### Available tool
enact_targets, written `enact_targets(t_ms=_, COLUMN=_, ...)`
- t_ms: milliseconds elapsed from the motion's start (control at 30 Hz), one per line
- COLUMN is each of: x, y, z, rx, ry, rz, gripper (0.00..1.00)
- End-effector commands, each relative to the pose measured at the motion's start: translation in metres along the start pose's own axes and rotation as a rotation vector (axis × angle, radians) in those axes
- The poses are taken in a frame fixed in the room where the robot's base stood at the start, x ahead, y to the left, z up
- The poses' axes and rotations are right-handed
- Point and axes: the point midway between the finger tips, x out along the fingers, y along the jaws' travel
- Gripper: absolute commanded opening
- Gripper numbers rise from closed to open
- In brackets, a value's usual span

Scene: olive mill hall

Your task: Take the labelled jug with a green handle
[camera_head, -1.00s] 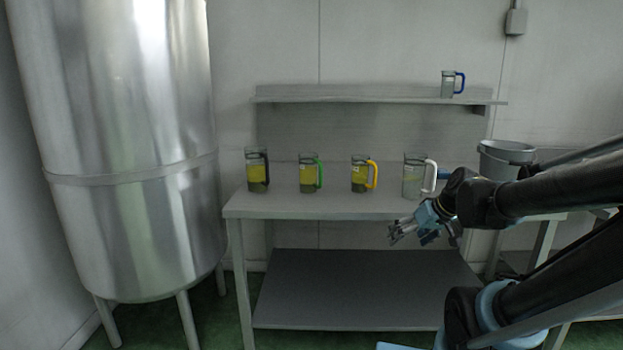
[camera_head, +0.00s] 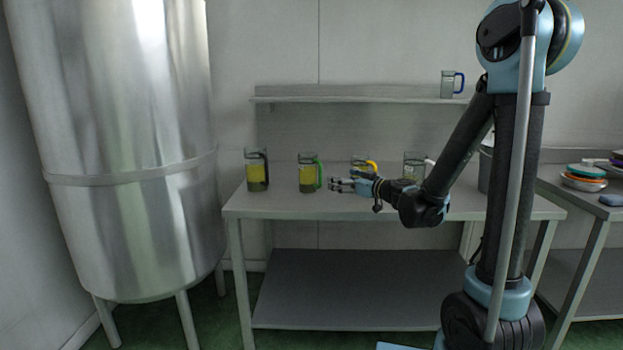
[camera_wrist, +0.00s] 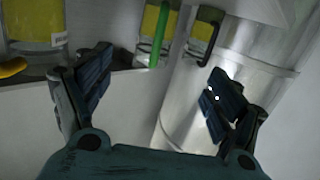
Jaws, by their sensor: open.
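The jug with a green handle (camera_head: 307,175) is clear, with a yellow label, and stands upright on the table, second from the left. Its handle is on its right side. My gripper (camera_head: 338,185) is open and empty, just to the right of this jug and level with its lower half. In the wrist view the green-handled jug (camera_wrist: 148,25) shows at the top, beyond the open fingers (camera_wrist: 157,72), its top cut off by the frame. I see no contact between finger and jug.
A black-handled jug (camera_head: 256,172) stands left, also yellow-labelled. A yellow-handled jug (camera_head: 359,164), partly hidden by my gripper, and a white-handled jug (camera_head: 413,163) stand right. A blue-handled jug (camera_head: 447,84) is on the shelf (camera_head: 350,93). A steel tank (camera_head: 120,150) stands left of the table (camera_head: 280,205).

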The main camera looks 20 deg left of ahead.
Motion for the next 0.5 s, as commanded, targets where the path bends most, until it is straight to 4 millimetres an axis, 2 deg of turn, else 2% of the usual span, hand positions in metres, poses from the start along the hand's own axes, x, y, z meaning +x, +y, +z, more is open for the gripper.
enact_targets(t_ms=100, x=0.015, y=0.002, z=0.002, rx=-0.01, ry=0.039, rz=0.015, gripper=0.85)
enact_targets(t_ms=367, x=0.032, y=0.004, z=0.004, rx=-0.018, ry=0.07, rz=0.033, gripper=0.85)
enact_targets(t_ms=500, x=0.053, y=0.003, z=0.002, rx=-0.019, ry=0.07, rz=0.032, gripper=0.85)
